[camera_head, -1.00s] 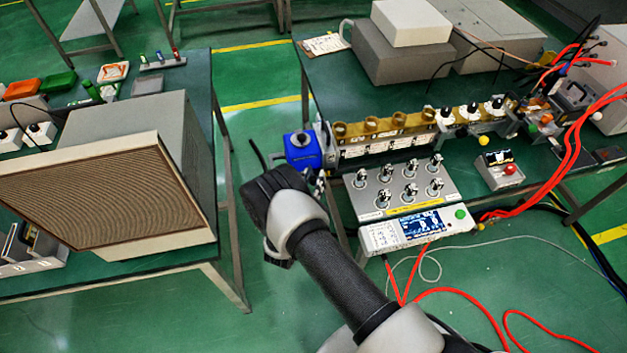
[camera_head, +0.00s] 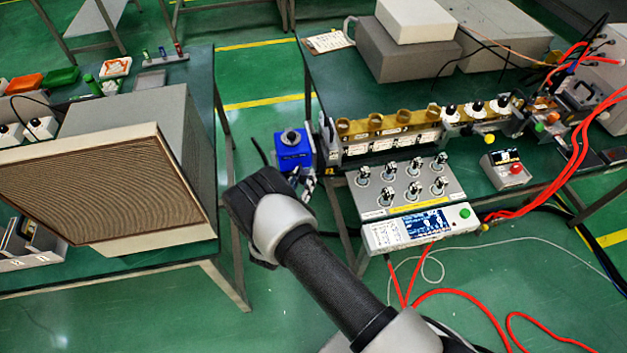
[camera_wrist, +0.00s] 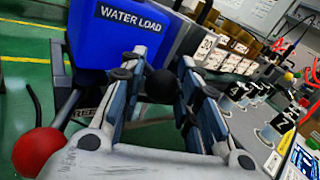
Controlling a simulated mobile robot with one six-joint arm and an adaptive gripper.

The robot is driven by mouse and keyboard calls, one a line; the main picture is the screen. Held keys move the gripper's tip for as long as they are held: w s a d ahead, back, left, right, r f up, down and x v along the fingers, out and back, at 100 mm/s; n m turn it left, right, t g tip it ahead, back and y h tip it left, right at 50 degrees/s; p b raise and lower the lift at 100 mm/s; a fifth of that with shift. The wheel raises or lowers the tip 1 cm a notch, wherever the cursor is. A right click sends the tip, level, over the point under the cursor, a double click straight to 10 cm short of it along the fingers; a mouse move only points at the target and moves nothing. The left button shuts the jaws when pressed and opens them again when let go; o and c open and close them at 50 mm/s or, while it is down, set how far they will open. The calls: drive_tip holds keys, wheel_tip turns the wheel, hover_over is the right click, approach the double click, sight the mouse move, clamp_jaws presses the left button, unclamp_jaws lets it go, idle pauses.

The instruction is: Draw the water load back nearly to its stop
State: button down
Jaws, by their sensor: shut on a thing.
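The water load is a blue box (camera_head: 292,152) at the left end of the waveguide row in the head view, with a gap between it and the row's end plate. In the wrist view the blue box (camera_wrist: 118,35), lettered WATER LOAD, stands just beyond my gripper (camera_wrist: 160,72). The fingers are closed around a dark round knob (camera_wrist: 161,87) in front of the box. In the head view my gripper (camera_head: 308,186) is just below the box, partly hidden by my wrist. The load's stop cannot be made out.
The waveguide row (camera_head: 390,135) runs right from the load, above a control panel (camera_head: 410,195) with several knobs. A red ball (camera_wrist: 39,154) is close to my gripper at lower left in the wrist view. A large grilled cabinet (camera_head: 110,190) stands on the left table, across an aisle.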

drive_tip(key=c, duration=1.3)
unclamp_jaws()
drive_tip(key=shift+d+f, duration=0.1)
drive_tip(key=shift+s+a, duration=0.25)
drive_tip(key=shift+s, duration=0.25)
drive_tip(key=v, duration=1.1)
drive_tip(key=shift+d, duration=0.1)
